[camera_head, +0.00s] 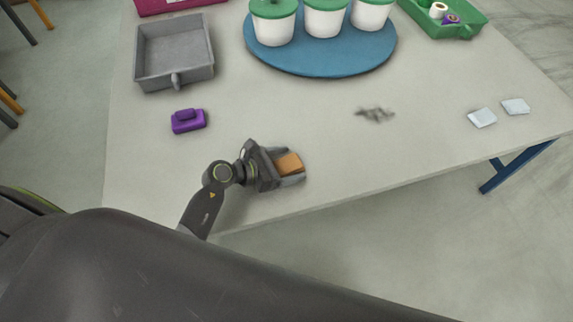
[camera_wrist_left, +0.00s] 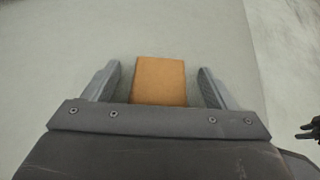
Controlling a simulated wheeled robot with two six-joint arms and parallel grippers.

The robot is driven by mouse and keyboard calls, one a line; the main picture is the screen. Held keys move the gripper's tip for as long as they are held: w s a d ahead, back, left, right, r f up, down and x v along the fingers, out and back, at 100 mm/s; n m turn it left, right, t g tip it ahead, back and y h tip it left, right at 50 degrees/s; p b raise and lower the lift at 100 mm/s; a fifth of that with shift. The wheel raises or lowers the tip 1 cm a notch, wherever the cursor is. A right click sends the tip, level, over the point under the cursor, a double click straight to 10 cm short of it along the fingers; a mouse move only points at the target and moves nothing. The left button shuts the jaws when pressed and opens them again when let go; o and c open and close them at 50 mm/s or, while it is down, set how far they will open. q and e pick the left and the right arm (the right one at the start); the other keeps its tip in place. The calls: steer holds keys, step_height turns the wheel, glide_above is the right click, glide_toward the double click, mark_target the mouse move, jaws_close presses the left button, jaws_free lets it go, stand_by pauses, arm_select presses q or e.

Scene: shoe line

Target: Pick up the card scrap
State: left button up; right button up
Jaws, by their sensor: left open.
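The card scrap (camera_head: 290,163) is a small flat orange-brown piece on the light table, near its front edge. My left gripper (camera_head: 287,166) is at the scrap, with a finger on either side of it. In the left wrist view the scrap (camera_wrist_left: 159,80) lies between the two open fingers (camera_wrist_left: 160,85), with a gap on each side. Its near end is hidden behind the gripper's body. My right gripper is not in the head view; a dark gripper-like shape at the right edge of the wrist view is too small to identify.
A purple block (camera_head: 187,121) and a grey tray (camera_head: 174,55) are to the left. White cups with green lids (camera_head: 325,18) stand on a blue round mat (camera_head: 320,66). A dark smudge (camera_head: 375,114), two pale squares (camera_head: 482,118) and a green tray (camera_head: 462,33) are to the right.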

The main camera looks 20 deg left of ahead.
mark_target(286, 165)
arm_select(q)
steer(key=shift+c, duration=0.5)
steer(key=c, duration=1)
steer(key=shift+o, duration=0.2)
